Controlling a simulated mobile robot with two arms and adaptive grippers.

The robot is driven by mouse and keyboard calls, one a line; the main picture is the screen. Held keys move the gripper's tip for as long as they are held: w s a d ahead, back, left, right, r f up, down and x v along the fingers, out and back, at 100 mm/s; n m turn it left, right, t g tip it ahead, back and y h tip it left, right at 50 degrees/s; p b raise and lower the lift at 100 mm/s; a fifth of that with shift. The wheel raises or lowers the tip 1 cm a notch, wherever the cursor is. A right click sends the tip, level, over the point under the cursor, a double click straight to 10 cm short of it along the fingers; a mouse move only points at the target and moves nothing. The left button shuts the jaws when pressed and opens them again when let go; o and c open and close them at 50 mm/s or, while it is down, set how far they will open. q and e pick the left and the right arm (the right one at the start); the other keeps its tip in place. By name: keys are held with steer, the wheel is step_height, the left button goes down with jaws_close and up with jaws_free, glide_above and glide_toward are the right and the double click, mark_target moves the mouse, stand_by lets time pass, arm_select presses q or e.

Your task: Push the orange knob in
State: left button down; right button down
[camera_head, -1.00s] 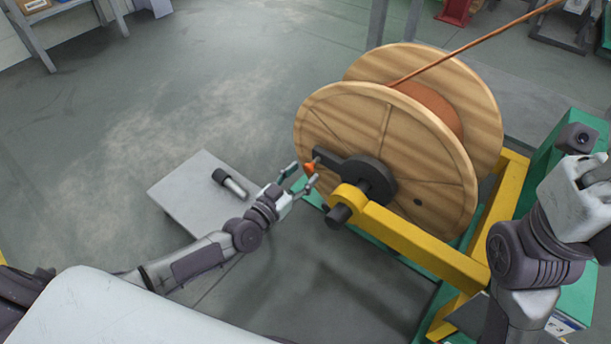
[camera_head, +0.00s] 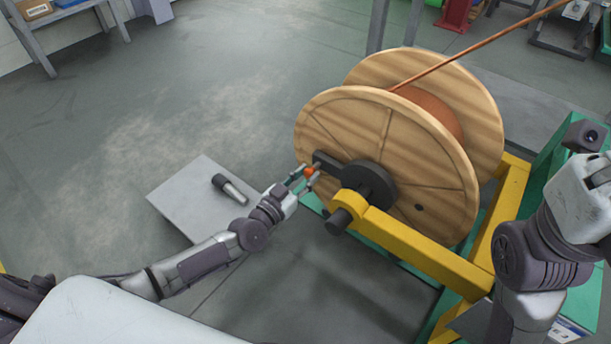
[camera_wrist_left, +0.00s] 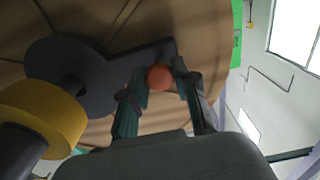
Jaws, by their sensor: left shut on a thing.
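The orange knob (camera_head: 309,172) sits at the end of a dark crank arm (camera_head: 331,163) on the face of the wooden cable reel (camera_head: 345,125). My left gripper (camera_head: 306,177) is at the knob, with its fingers on either side, shut on it. In the left wrist view the round knob (camera_wrist_left: 159,77) lies between the two fingertips (camera_wrist_left: 160,80), and the dark arm (camera_wrist_left: 130,72) runs behind it to a dark hub. My right arm (camera_head: 545,235) is at the right edge of the head view; its gripper's fingers are not seen.
A yellow frame (camera_head: 420,240) with a dark shaft end (camera_head: 338,221) stands right of the knob. A low grey platform (camera_head: 190,190) holds a dark-handled tool (camera_head: 230,188) on the left. Copper cable (camera_head: 480,40) runs up from the reel. Open floor lies at the left.

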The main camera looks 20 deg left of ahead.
arm_select(q)
steer(key=x, duration=0.2)
steer(key=shift+w+d, duration=0.1)
steer(key=shift+w, duration=0.2)
steer(key=c, duration=0.8)
jaws_free()
steer(key=shift+c, duration=0.2)
steer(key=shift+s, duration=0.1)
steer(key=v, duration=1.1)
steer(key=shift+s, duration=0.35)
